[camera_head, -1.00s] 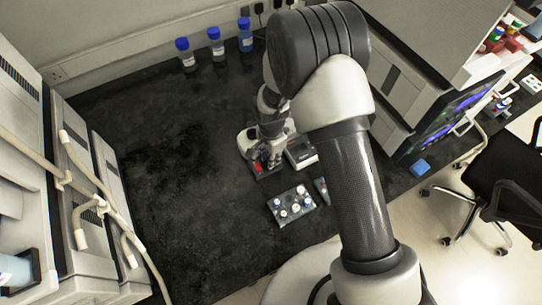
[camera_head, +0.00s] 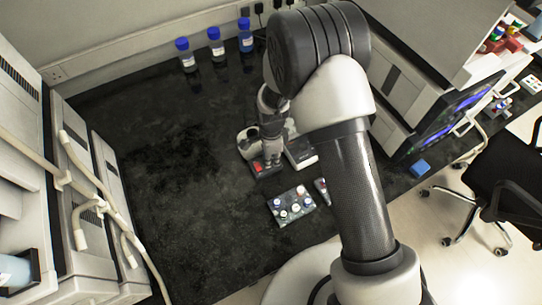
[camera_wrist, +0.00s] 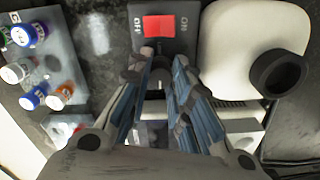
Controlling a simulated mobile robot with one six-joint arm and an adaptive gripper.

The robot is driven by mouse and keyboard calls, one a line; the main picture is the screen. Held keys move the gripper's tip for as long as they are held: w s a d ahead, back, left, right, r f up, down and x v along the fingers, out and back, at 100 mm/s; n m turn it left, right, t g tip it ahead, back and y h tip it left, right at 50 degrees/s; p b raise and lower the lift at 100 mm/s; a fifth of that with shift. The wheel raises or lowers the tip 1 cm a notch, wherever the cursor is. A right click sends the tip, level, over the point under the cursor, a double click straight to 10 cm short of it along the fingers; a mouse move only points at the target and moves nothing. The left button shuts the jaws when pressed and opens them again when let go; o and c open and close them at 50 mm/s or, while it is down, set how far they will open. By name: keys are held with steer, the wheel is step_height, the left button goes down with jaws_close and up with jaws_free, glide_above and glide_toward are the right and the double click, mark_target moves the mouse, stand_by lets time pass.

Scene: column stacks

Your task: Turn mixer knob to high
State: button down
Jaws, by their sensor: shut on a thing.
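The mixer (camera_wrist: 235,45) is a white, rounded device with a round black cup on top. In the wrist view a dark panel on it carries a red rocker switch (camera_wrist: 158,26) marked OFF and ON. The knob (camera_wrist: 155,80) sits below the switch, mostly hidden between my fingers, so its setting cannot be read. My gripper (camera_wrist: 157,72) is shut on the knob. In the head view my gripper (camera_head: 271,160) points down at the front of the mixer (camera_head: 247,140), just right of the red switch.
A grey rack (camera_head: 291,206) with several small capped vials stands close in front of the mixer. A white-topped device (camera_head: 302,153) is just right of my gripper. Blue-capped bottles (camera_head: 216,46) stand at the back. The left of the dark bench is clear.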

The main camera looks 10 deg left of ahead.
steer(key=c, duration=1.7)
jaws_free()
step_height(320, 180, up, 12)
